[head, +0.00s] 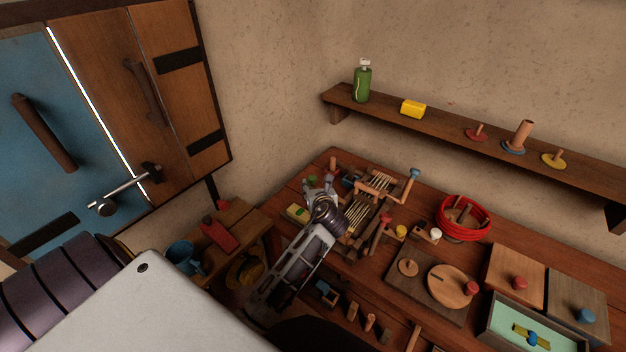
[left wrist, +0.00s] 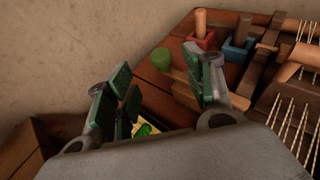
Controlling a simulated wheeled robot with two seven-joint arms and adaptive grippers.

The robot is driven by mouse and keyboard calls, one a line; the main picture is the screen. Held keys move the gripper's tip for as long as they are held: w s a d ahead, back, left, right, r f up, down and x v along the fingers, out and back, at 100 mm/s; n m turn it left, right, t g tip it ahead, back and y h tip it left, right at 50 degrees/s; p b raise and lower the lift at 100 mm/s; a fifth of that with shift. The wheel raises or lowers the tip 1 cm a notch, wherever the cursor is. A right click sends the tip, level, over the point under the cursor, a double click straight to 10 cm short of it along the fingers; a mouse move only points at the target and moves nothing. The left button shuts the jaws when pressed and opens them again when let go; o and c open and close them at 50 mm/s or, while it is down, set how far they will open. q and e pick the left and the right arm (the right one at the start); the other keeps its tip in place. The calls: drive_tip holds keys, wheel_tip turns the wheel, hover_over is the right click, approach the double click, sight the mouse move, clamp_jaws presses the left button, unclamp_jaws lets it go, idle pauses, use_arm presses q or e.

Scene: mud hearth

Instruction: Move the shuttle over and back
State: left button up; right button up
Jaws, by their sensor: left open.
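A small wooden loom (head: 358,213) with pale threads stands on the table, and part of it shows at the right of the left wrist view (left wrist: 295,112). My left gripper (head: 320,186) is at the loom's left end, pointing down. In the left wrist view its green-padded fingers (left wrist: 160,85) are apart with nothing held between them. A green knob (left wrist: 162,57) shows beyond and between the fingers, near a wooden bar. I cannot tell for certain which piece is the shuttle; the gripper hides part of that end. My right gripper is out of view.
A red block (left wrist: 198,40) and a blue block (left wrist: 237,47), each with a peg, sit beyond the fingers. A yellow tray (head: 293,213) is left of the gripper. Red coils (head: 464,222) stand right of the loom. A shelf (head: 450,132) runs along the wall.

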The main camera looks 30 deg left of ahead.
sight(313, 178)
use_arm(q)
drive_tip(key=x, duration=0.6)
drive_tip(key=shift+w+a+f, duration=0.15)
drive_tip(key=shift+w+f, duration=0.05)
drive_tip(key=shift+w, duration=0.1)
drive_tip(key=shift+w+a+f, duration=0.2)
drive_tip(key=shift+w+a, duration=0.15)
drive_tip(key=shift+w+a+f, duration=0.1)
drive_tip(key=shift+w+a, duration=0.05)
drive_tip(key=shift+w, duration=0.05)
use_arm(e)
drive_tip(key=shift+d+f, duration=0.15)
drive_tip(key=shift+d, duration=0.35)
